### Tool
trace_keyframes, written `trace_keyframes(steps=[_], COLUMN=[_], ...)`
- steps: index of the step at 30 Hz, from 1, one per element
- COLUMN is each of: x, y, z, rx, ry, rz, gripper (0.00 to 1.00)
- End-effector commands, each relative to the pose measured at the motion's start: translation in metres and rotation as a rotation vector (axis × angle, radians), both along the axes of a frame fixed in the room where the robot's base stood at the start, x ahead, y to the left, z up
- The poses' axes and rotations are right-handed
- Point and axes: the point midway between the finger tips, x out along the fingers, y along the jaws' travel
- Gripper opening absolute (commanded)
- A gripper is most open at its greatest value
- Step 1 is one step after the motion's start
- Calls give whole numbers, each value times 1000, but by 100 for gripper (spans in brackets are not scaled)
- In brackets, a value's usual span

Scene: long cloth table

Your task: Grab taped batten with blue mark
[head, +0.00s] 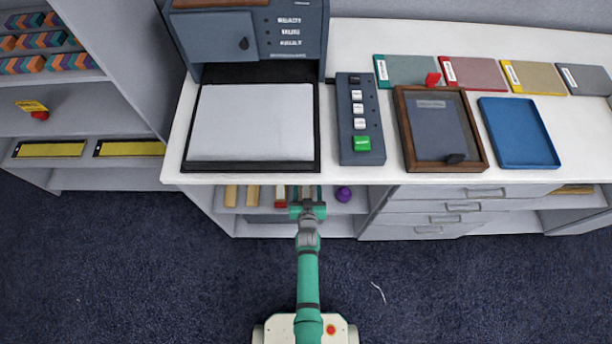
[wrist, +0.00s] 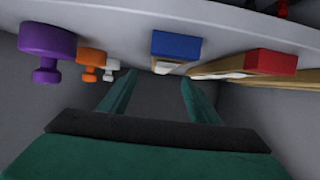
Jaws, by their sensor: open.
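A batten with a blue end (wrist: 176,45) shows in the wrist view, just above the gap between my fingertips, with a small white patch by it that may be tape. A red-ended batten (wrist: 270,62) lies to its right; in the head view a red end (head: 280,197) shows left of my gripper. My gripper (wrist: 158,80) is open, and nothing shows between its fingers. In the head view my gripper (head: 307,209) is at the front of the low shelf under the counter. The blue end cannot be made out there.
A purple knobbed object (wrist: 47,52), an orange one (wrist: 91,62) and a white one (wrist: 112,67) stand left of the blue end. Plain battens (head: 231,195) lie on the shelf's left. The counter edge (head: 430,178) overhangs; drawers (head: 440,206) stand right.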

Motion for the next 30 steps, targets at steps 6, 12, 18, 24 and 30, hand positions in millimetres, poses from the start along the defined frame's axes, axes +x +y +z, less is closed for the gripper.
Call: trace_keyframes(steps=[6, 12, 18, 24, 30], x=[14, 36, 46, 47, 47], y=[3, 6, 6, 6, 6], z=[-9, -21, -26, -26, -26], rx=[0, 0, 0, 0, 0], ry=[1, 1, 0, 0, 0], rz=[1, 1, 1, 1, 1], gripper=[57, 57, 57, 57, 16])
